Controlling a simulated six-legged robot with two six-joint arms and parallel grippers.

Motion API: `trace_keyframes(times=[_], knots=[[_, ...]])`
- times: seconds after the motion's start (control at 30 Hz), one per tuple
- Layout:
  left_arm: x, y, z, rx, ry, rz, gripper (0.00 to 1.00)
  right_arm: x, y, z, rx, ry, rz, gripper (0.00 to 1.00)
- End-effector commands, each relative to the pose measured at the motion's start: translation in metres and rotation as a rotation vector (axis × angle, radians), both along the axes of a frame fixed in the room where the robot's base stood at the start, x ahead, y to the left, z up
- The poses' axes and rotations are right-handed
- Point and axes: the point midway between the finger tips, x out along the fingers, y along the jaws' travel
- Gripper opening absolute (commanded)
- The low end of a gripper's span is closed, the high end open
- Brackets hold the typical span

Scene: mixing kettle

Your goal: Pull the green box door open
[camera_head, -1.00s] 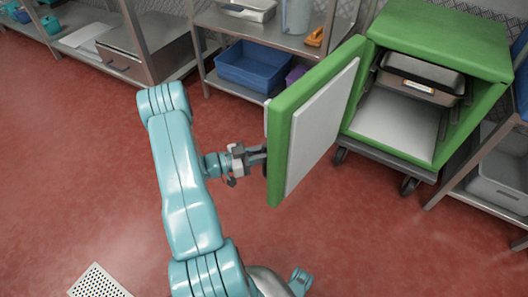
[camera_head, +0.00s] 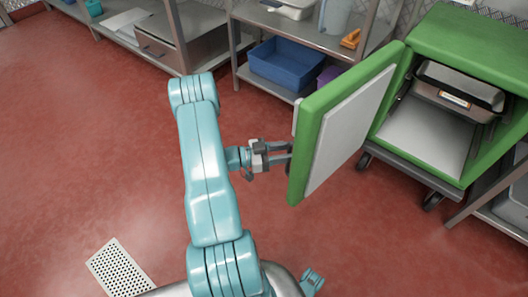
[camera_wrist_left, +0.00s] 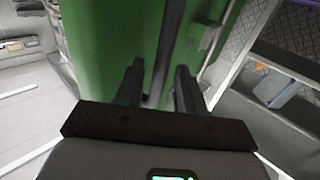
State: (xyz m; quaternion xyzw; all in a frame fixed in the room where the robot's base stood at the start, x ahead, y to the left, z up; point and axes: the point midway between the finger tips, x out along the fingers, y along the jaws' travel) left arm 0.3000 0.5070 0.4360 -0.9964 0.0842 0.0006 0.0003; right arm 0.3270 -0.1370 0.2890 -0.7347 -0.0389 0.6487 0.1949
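The green box (camera_head: 478,36) stands at the right on a wheeled base. Its green door (camera_head: 308,128) stands wide open, swung out to the left, with its pale inner panel (camera_head: 348,125) facing right. My left gripper (camera_head: 288,156) is at the outer face of the door near its free edge. In the left wrist view, the two fingers (camera_wrist_left: 159,84) are spread apart with a grey upright handle bar (camera_wrist_left: 166,45) between them. I see no clear grip on the bar.
Inside the box is a metal pan (camera_head: 458,92) above a bare lower surface. Behind the door is a metal shelf (camera_head: 305,35) with a blue bin (camera_head: 285,66). Red floor (camera_head: 90,150) is clear to the left; a perforated grate (camera_head: 120,268) lies there.

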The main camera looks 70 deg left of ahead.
Motion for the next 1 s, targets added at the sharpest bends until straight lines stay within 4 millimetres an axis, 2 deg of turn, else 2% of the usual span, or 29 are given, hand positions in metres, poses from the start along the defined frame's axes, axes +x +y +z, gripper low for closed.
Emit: trace_keyframes(times=[0.2,0.5,0.7,1.0], knots=[[-0.053,0.009,0.004,0.0,0.004,0.007,0.38,-0.011,0.002,0.021,0.007,0.037,0.004,0.54],[-0.124,0.021,0.002,-0.001,0.003,0.004,0.38,-0.024,0.005,0.038,0.015,0.078,0.012,0.54],[-0.147,0.024,0.001,-0.002,0.002,0.002,0.38,-0.025,0.006,0.042,0.016,0.079,0.017,0.54],[-0.15,0.025,0.0,-0.001,0.003,0.0,0.38,-0.025,0.006,0.041,0.016,0.079,0.018,0.54]])
